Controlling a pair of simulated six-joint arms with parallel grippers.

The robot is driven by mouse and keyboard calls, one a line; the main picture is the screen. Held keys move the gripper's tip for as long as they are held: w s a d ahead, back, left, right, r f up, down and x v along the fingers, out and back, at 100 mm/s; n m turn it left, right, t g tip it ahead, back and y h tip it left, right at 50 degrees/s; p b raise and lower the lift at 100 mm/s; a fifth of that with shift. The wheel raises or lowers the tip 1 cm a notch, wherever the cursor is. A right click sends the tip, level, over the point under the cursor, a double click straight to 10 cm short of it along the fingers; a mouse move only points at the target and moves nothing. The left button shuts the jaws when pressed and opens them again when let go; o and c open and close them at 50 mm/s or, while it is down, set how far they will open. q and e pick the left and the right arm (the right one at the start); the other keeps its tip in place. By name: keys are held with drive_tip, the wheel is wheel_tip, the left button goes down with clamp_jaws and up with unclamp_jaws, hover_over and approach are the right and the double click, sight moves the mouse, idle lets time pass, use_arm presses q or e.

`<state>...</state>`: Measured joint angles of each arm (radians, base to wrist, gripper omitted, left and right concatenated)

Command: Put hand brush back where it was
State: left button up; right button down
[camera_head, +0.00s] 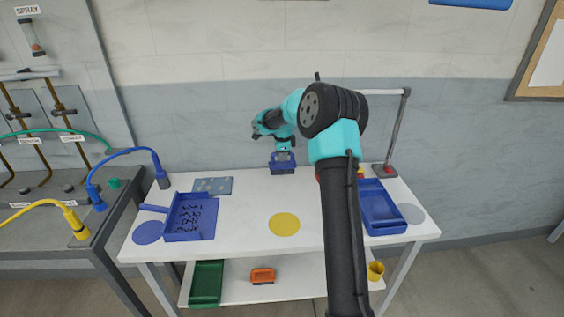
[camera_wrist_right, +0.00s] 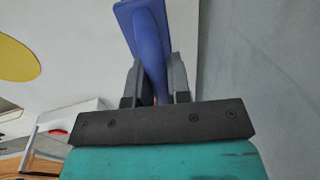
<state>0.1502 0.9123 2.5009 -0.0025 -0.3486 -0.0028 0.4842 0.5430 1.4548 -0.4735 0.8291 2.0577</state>
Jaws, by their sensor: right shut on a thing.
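My right gripper (camera_head: 283,150) is shut on the handle of the blue hand brush (camera_head: 282,168), at the back edge of the white table. I cannot tell whether the brush touches the tabletop. In the right wrist view the brush handle (camera_wrist_right: 151,60) runs between the two dark fingers of the gripper (camera_wrist_right: 155,82), with the wider brush head beyond them. My left gripper is not in view.
A blue dustpan (camera_head: 205,220) with dark bits in it lies at the table's left, near a patterned blue sheet (camera_head: 213,186). A yellow disc (camera_head: 284,224) lies mid-table. A blue tray (camera_head: 381,212) and a grey lamp-like stand (camera_head: 397,135) are right. My right arm hides part of the table.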

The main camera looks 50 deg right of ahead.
sight(282, 163)
drive_tip(key=shift+w+d, duration=0.15)
drive_tip(key=shift+d, duration=0.05)
drive_tip(key=shift+f, duration=1.8)
drive_tip(key=shift+f, duration=0.1)
drive_tip(key=c, duration=1.1)
unclamp_jaws()
drive_tip(key=shift+o, duration=0.2)
wheel_tip(282, 163, up, 12)
drive_tip(key=s+a, duration=0.1)
drive_tip(key=shift+s+a, duration=0.3)
drive_tip(key=shift+s, duration=0.05)
